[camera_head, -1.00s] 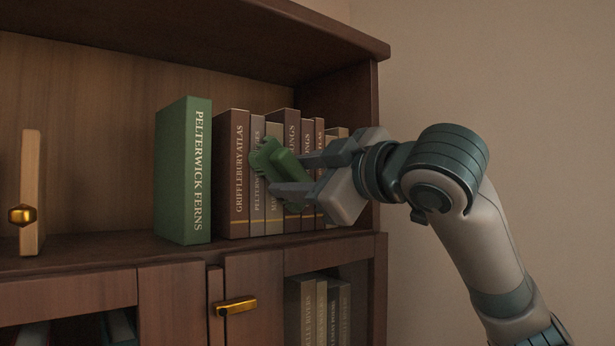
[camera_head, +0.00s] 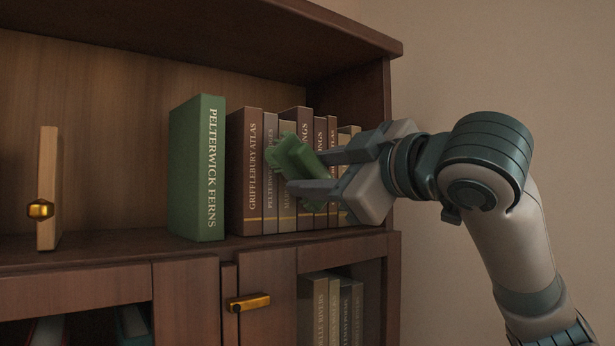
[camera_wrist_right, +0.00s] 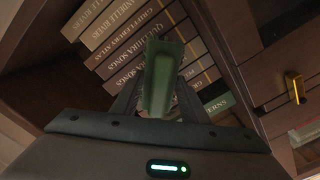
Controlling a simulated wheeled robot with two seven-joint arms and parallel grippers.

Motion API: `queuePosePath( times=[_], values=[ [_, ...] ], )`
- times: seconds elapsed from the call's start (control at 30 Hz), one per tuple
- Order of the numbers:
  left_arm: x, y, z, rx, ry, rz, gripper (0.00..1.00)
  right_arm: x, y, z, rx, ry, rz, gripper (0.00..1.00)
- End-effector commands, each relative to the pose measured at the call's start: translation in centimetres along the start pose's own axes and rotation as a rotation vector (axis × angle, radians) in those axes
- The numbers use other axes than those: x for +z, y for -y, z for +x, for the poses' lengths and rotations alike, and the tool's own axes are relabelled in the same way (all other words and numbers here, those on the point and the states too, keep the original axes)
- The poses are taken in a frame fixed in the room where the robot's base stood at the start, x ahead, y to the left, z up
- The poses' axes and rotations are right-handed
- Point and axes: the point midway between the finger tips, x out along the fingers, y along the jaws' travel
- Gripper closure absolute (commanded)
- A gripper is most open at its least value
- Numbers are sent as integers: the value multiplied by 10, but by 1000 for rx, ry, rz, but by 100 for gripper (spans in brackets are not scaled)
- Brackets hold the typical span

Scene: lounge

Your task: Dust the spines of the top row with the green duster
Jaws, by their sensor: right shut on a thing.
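The green duster (camera_head: 297,158) is held in my right gripper (camera_head: 310,170), which is shut on it. It is tilted in front of the middle spines of the top row; whether it touches them I cannot tell. The row has the large green book Pelterwick Ferns (camera_head: 198,170) at its left end, then the brown Grifflebury Atlas (camera_head: 245,175) and several thinner brown and tan books, partly hidden by my gripper. In the right wrist view the duster (camera_wrist_right: 162,75) stands between my fingers, with spines behind it. My left gripper is not in view.
The wooden bookcase (camera_head: 190,253) has an overhanging top and a right side wall close to my gripper. A light wooden upright piece with a gold knob (camera_head: 40,209) stands at left. Below are a gold handle (camera_head: 248,302) and more books (camera_head: 335,310).

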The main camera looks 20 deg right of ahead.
Motion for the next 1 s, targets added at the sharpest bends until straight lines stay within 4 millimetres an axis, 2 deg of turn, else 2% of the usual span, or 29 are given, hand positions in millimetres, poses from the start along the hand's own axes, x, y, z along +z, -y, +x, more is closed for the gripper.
queuePosePath(
  times=[0.33,0.8,1.0],
  values=[
    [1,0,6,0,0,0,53,0,0,-27,1,-2,-1,78],
    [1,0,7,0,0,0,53,0,0,-32,1,-1,-1,78],
    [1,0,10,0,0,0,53,0,0,-42,2,-3,-2,78]
  ],
)
